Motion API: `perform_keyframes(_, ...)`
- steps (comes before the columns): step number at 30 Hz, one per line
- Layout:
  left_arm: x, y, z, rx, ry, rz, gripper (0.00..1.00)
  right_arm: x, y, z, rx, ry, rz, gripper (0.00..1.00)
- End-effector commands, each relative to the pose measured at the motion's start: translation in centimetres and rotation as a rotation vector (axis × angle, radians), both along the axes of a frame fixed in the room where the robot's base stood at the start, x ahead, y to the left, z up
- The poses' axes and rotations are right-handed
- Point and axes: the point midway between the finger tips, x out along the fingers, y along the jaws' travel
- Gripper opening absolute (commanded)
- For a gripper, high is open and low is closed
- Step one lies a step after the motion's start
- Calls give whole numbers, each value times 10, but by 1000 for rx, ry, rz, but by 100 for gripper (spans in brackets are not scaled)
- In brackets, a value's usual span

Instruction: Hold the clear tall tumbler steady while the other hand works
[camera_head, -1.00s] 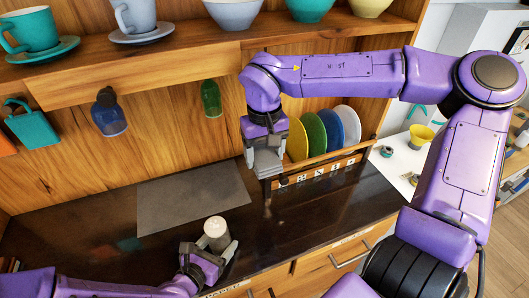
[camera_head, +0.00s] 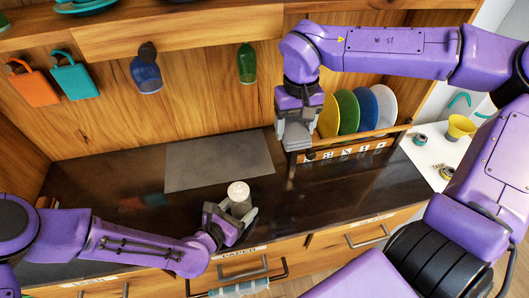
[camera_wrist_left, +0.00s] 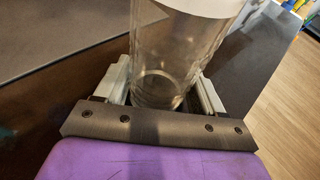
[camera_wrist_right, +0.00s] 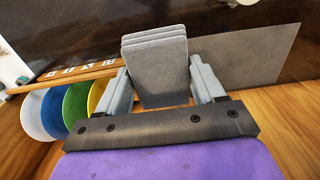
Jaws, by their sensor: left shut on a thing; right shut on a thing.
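The clear tall tumbler (camera_head: 240,202) stands upright near the counter's front edge, with a white top. My left gripper (camera_head: 230,218) is shut around it; the left wrist view shows the tumbler's clear wall (camera_wrist_left: 178,60) between the two fingers (camera_wrist_left: 160,85). My right gripper (camera_head: 297,135) is above the counter in front of the plate rack. In the right wrist view it is shut on a grey layered block (camera_wrist_right: 155,65), between the fingers (camera_wrist_right: 160,80). What that block is I cannot tell.
A grey mat (camera_head: 220,162) lies on the dark counter (camera_head: 330,195) behind the tumbler. Coloured plates (camera_head: 348,112) stand in a rack at the back right. Bottles (camera_head: 146,72) and flat teal (camera_head: 73,78) and orange (camera_head: 35,88) items hang on the back wall. The counter's right part is clear.

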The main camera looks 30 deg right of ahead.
Motion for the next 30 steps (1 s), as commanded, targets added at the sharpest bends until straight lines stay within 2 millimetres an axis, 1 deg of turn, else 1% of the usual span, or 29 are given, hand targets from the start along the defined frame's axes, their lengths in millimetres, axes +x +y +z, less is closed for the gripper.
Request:
perform_keyframes(2,0,0,0,-1,0,0,32,-3,5,-11,0,4,19,44)
perform_keyframes(5,0,0,1,-1,0,0,32,-2,26,-20,-2,6,80,44)
perform_keyframes(8,0,0,1,-1,0,0,32,-2,61,-27,-3,7,130,44)
perform_keyframes(9,0,0,1,-1,0,0,32,-2,77,-29,-3,7,141,44)
perform_keyframes(12,0,0,1,-1,0,0,32,-3,114,-29,-2,5,144,44)
perform_keyframes(15,0,0,1,-1,0,0,32,-3,140,-25,-2,2,121,44)
perform_keyframes(18,0,0,0,-1,0,0,32,-1,152,-15,0,0,57,44)
perform_keyframes(22,0,0,0,-1,0,0,32,0,151,-17,0,1,2,44)
perform_keyframes(26,0,0,0,-1,0,0,32,0,151,-21,1,2,-3,44)
perform_keyframes(30,0,0,0,-1,0,0,32,0,151,-31,0,3,-1,44)
